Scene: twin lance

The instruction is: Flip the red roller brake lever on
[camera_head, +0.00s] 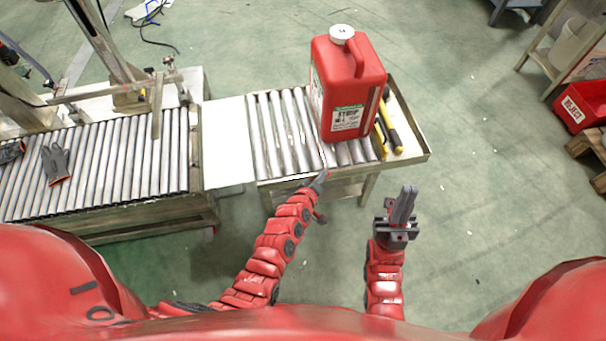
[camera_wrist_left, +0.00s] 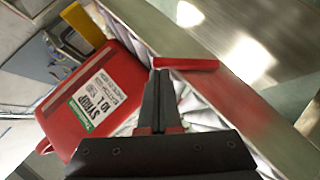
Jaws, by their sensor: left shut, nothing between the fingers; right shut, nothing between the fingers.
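The red roller brake lever (camera_wrist_left: 188,64) is a short red bar at the edge of the roller table in the left wrist view. In the head view it is mostly hidden by my left gripper. My left gripper (camera_head: 321,179) is at the table's front edge, shut and empty. In the left wrist view its fingertips (camera_wrist_left: 160,74) are right by the lever's left end; I cannot tell whether they touch it. My right gripper (camera_head: 405,193) is shut and empty, in front of the table and apart from it.
A red syrup canister (camera_head: 346,85) stands on the small roller table (camera_head: 270,120); it also shows in the left wrist view (camera_wrist_left: 95,100). Yellow-and-black tools (camera_head: 388,128) lie right of it. A longer roller conveyor (camera_head: 130,150) with grey gloves (camera_head: 56,163) is left.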

